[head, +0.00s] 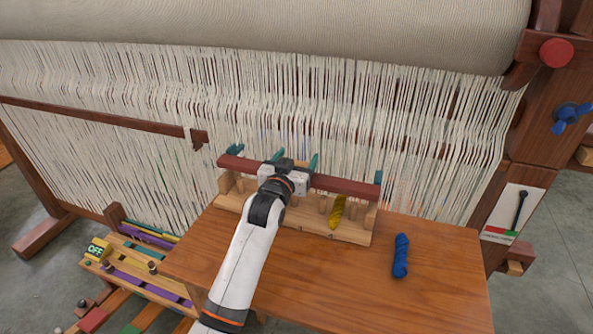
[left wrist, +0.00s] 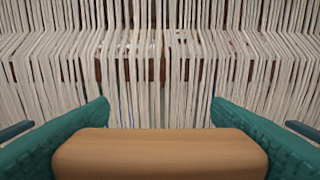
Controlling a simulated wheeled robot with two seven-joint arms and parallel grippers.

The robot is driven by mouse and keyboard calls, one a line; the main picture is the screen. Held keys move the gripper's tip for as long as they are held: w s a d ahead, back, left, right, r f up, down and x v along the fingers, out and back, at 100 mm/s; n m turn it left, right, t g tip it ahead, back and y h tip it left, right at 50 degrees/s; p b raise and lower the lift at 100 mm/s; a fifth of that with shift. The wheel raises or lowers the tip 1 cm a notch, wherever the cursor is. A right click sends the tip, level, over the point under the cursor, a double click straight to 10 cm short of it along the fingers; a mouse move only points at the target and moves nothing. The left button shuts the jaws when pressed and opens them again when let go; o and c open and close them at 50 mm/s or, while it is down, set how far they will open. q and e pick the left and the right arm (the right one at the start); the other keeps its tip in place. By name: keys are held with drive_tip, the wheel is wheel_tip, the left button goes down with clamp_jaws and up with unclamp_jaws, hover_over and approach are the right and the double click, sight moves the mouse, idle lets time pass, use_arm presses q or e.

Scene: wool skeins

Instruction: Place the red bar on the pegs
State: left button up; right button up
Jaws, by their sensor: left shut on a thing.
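The long dark red bar (head: 345,186) lies lengthwise over the small wooden rack (head: 340,233). Teal upright pieces (head: 378,178) show at the bar's back edge. Pale wooden pegs (head: 323,204) stand below the bar. I cannot tell whether the bar touches its supports. My right gripper is not in view.
A yellow skein (head: 337,212) hangs on the rack. A blue skein (head: 401,255) lies on the wooden table (head: 440,290), with clear space around it. The loom's white warp threads (head: 420,130) hang close behind the rack.

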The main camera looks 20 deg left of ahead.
use_arm(q)
wheel_tip(320, 180, down, 3)
drive_tip(key=shift+f, duration=0.15)
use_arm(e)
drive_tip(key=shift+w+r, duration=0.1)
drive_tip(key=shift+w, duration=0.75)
use_arm(q)
drive_tip(key=shift+f, duration=0.1)
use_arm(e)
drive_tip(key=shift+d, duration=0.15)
use_arm(q)
drive_tip(key=o, duration=1.1)
drive_tip(key=shift+o, duration=0.2)
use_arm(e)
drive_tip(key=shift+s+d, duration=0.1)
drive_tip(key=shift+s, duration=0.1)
